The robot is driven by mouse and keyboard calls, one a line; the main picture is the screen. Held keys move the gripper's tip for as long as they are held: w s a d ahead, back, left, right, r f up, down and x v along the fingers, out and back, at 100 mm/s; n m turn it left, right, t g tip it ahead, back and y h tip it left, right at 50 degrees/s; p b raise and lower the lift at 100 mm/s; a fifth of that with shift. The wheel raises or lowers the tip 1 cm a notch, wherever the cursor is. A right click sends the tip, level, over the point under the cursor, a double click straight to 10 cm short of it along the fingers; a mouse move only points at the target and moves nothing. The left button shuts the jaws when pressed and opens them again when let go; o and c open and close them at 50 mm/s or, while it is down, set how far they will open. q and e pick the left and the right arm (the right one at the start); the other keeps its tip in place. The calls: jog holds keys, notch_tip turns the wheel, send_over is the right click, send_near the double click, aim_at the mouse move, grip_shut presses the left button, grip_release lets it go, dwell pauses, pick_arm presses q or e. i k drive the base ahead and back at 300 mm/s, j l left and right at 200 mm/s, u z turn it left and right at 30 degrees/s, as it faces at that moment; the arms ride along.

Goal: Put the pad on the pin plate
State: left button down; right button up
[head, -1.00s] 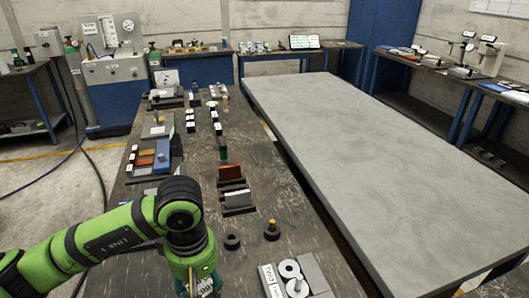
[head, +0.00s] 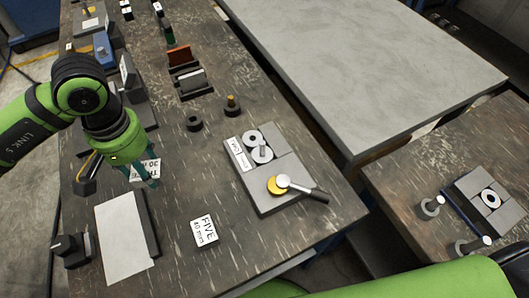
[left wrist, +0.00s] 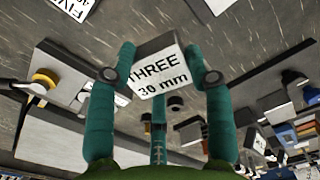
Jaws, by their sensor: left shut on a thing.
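My left gripper (head: 145,180) is shut on a small block labelled "THREE 30 mm" (head: 146,168), held above the dark table. In the left wrist view the same block (left wrist: 157,75) sits between the teal fingers (left wrist: 163,75). I cannot tell for sure that this block is the pad. A grey plate (head: 287,207) lies to the right of the gripper, apart from it. It bears two white rings (head: 250,137), an upright pin (head: 262,148) and a yellow disc (head: 273,184) beside a metal handle. My right gripper is not in view.
A block labelled "FIVE 40 mm" (head: 205,231) lies near the plate. A white-topped slab (head: 121,237) lies below the gripper in the picture. A second ringed plate (head: 484,197) is on the right table.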

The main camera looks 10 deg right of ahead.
aim_at(269, 164)
jog(key=k+l+z, duration=0.15)
jog(key=z, duration=0.2)
jog(key=k+l+z, duration=0.15)
jog(key=z, duration=0.2)
jog(key=k+l+z, duration=0.15)
jog(key=z, duration=0.2)
